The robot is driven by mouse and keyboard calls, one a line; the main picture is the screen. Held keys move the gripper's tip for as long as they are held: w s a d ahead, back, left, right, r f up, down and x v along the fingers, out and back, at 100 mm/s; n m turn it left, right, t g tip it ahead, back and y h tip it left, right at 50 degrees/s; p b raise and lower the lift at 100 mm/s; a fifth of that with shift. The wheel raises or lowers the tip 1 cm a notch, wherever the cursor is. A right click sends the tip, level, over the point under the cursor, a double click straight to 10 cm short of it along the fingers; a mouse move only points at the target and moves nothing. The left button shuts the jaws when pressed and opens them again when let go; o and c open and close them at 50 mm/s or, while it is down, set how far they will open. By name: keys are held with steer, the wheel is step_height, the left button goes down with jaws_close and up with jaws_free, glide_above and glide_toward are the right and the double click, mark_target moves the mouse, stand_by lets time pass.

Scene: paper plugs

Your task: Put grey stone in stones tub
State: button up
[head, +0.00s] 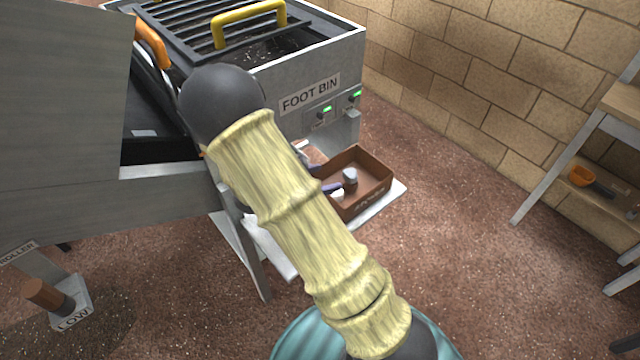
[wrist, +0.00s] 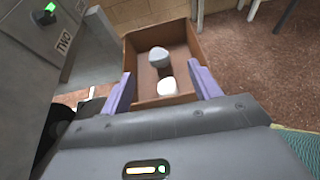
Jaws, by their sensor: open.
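A brown open tub (head: 372,196) stands on a pale shelf below the FOOT BIN machine; lettering on its front is too small to read. It also shows in the wrist view (wrist: 190,42). In that view a grey stone (wrist: 159,56) lies inside it towards the far side, and a white stone (wrist: 168,87) shows nearer me. The grey stone also shows in the head view (head: 350,177). My gripper (wrist: 161,80) is open, its purple fingers apart at the tub's near side, touching neither stone. My arm hides part of the shelf in the head view.
The FOOT BIN machine (head: 300,75) with a yellow handle (head: 249,20) rises behind and left of the tub. A brick wall (head: 450,80) stands behind. A shelf rack (head: 600,185) with an orange bowl (head: 581,176) is at right. Brown floor between is clear.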

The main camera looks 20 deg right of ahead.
steer(key=s+r+m+g+y, duration=0.2)
steer(key=s+m+g+y, duration=0.35)
steer(key=s+m, duration=0.5)
steer(key=s+a+r+m+t+y, duration=0.3)
steer(key=s+a+r+m+y, duration=0.1)
steer(key=m, duration=0.7)
step_height(320, 180, up, 2)
steer(key=a+y, duration=0.1)
steer(key=y, duration=0.2)
steer(key=shift+a+t, duration=0.35)
steer(key=shift+s, duration=0.1)
steer(key=w+p+v, duration=0.2)
steer(key=p+v, duration=0.6)
steer(key=p, duration=0.1)
steer(key=w+r+p+v, duration=0.1)
steer(key=w+p+v, duration=0.1)
steer(key=p+v, duration=0.6)
steer(key=shift+s+d+r+p, duration=0.15)
steer(key=shift+s+r+p, duration=0.2)
steer(key=shift+r, duration=0.3)
